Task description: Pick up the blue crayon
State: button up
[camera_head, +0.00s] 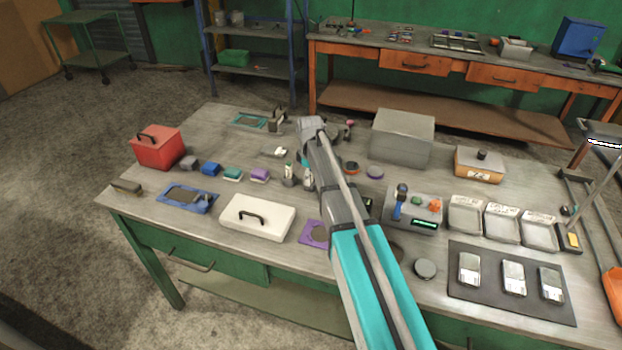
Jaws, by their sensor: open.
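I cannot make out a blue crayon for certain. A small upright blue item (397,208) stands at the left side of a grey device with a green display (424,223), right of my arm; it is too small to name. A small holder (288,177) with thin upright items stands left of my arm, and their kinds cannot be told. My arm reaches from the bottom edge up over the middle of the table (150,208). Its far end is above the tabletop, and the arm hides my gripper's fingers and part of the table behind it.
A red box (158,147), a white lidded case (257,217) and a blue tray (188,198) stand on the left. A grey box (402,138), an orange-brown box (479,164), several pale trays (465,215) and a dark mat (490,304) are on the right.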

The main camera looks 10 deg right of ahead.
grip_shut()
dwell(0.3)
jog(key=shift+r, duration=0.15)
notch_tip(320, 180, up, 3)
jog(key=p, duration=0.3)
jog(key=s+r+p, duration=0.9)
jog(key=s+p, duration=0.1)
jog(key=s, duration=0.4)
jog(key=shift+d+r, duration=0.15)
jog(key=shift+r, duration=0.2)
jog(key=shift+f, duration=0.1)
